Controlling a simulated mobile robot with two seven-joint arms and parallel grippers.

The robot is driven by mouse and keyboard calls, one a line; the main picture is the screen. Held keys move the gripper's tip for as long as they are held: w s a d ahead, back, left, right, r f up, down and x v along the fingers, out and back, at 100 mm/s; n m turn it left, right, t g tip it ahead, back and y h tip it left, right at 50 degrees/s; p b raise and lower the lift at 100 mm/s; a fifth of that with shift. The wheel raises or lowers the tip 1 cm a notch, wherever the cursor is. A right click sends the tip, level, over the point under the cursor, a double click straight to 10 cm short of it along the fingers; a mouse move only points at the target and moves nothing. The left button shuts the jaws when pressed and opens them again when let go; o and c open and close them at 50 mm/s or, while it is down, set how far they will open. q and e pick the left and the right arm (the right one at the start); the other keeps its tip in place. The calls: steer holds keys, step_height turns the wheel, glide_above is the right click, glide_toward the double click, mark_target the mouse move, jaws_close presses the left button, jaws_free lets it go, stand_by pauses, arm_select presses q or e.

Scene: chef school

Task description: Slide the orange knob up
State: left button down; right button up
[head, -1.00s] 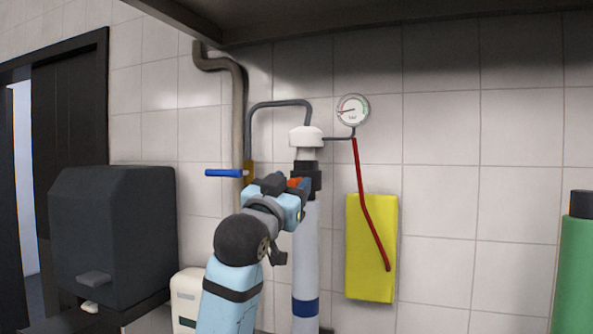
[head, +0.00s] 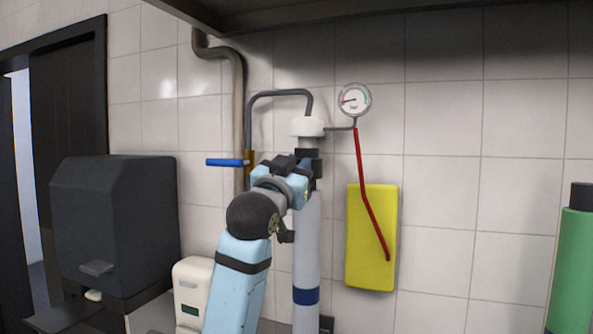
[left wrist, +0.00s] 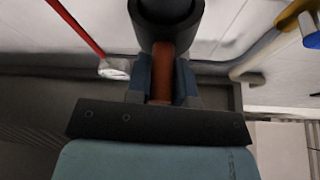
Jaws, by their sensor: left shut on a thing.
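The orange knob (left wrist: 162,72) sits between the two fingers of my left gripper (left wrist: 161,80) in the left wrist view. The fingers are shut on it from both sides. In the head view my left gripper (head: 304,168) is against the black collar (head: 315,157) of the upright grey cylinder (head: 306,235), just below its white cap (head: 308,126). The knob is hidden behind the gripper there. The dark round tube end (left wrist: 166,15) lies just beyond the knob in the wrist view. My right gripper is not in view.
A blue lever (head: 225,162) and pipe (head: 240,100) are to the left. A dark shelf (head: 400,12) hangs above.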

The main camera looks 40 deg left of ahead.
arm_select(q)
step_height(320, 180, up, 4)
steer(key=shift+r, duration=0.1)
steer(key=shift+s+a+r, duration=0.1)
steer(key=shift+r, duration=0.15)
steer(key=c, duration=1)
jaws_free()
